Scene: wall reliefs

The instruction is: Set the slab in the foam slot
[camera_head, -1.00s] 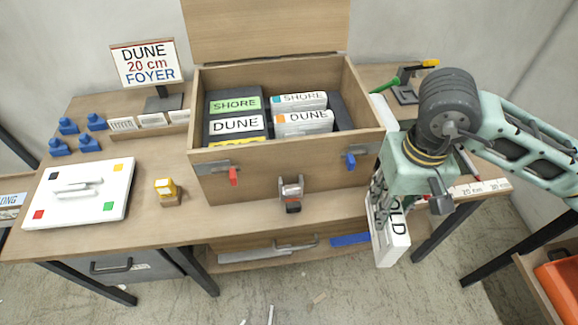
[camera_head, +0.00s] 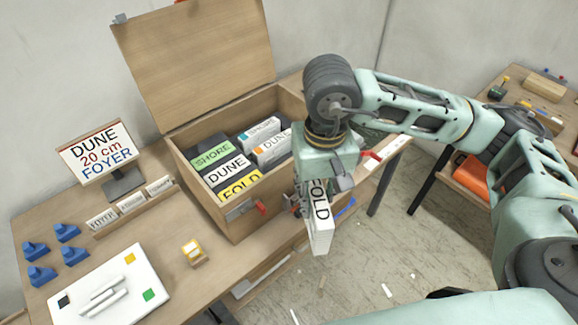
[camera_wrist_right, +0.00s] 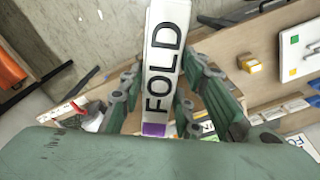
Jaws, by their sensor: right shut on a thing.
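My right gripper (camera_head: 312,188) is shut on a white slab (camera_head: 320,228) marked FOLD, held upright outside the crate's front right corner. In the right wrist view the slab (camera_wrist_right: 163,65) shows a purple patch at its near end, between the fingers. The open wooden crate (camera_head: 225,208) holds dark foam with a green SHORE label (camera_head: 211,153), a white DUNE label (camera_head: 226,170) and a yellow FOLD label (camera_head: 240,186). A SHORE slab (camera_head: 259,133) and a DUNE slab (camera_head: 272,149) sit in the foam. The slot beside the FOLD label is hidden by my arm. My left gripper is out of view.
The crate lid (camera_head: 200,65) stands open at the back. A DUNE 20 cm FOYER sign (camera_head: 95,150), a rack of small labelled blocks (camera_head: 131,205), several blue pieces (camera_head: 67,232), a yellow-topped block (camera_head: 193,252) and a white panel (camera_head: 125,275) occupy the bench's left.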

